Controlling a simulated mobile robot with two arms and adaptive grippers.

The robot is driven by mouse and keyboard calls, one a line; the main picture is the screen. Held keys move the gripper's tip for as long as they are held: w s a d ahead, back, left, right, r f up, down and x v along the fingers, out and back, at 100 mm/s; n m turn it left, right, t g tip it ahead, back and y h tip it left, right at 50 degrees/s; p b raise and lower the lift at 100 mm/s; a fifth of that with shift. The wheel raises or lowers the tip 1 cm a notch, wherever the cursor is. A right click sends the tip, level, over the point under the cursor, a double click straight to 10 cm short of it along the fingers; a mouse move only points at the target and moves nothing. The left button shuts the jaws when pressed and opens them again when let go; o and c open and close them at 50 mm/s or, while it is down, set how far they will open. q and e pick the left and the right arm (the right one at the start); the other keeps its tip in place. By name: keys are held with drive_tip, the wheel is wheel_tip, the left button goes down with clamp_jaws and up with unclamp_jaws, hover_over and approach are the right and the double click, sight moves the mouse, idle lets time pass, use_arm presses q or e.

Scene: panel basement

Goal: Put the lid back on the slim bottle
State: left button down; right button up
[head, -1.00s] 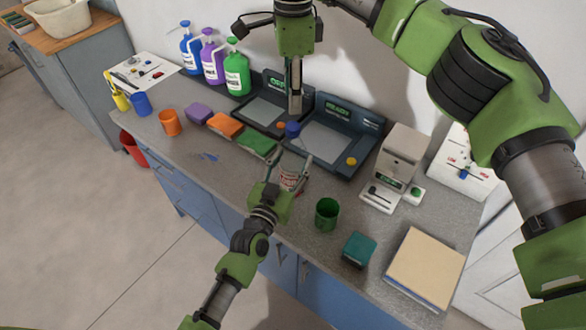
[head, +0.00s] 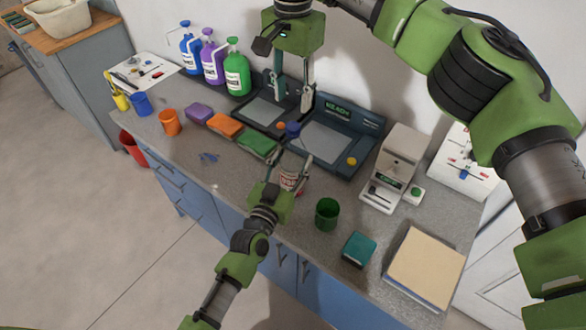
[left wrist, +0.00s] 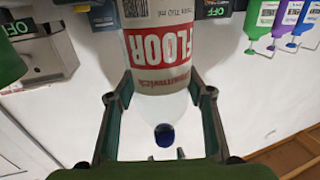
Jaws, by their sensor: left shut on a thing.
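Two dark panels, one with a yellow button (head: 351,161), lie behind the bottle. A green cup (head: 327,213), a teal box (head: 358,250) and a grey machine (head: 401,160) are to the right. Sponges, cups and pump jugs (head: 236,72) are to the left.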

sight(293, 125)
drive_tip(key=shift+f, duration=4)
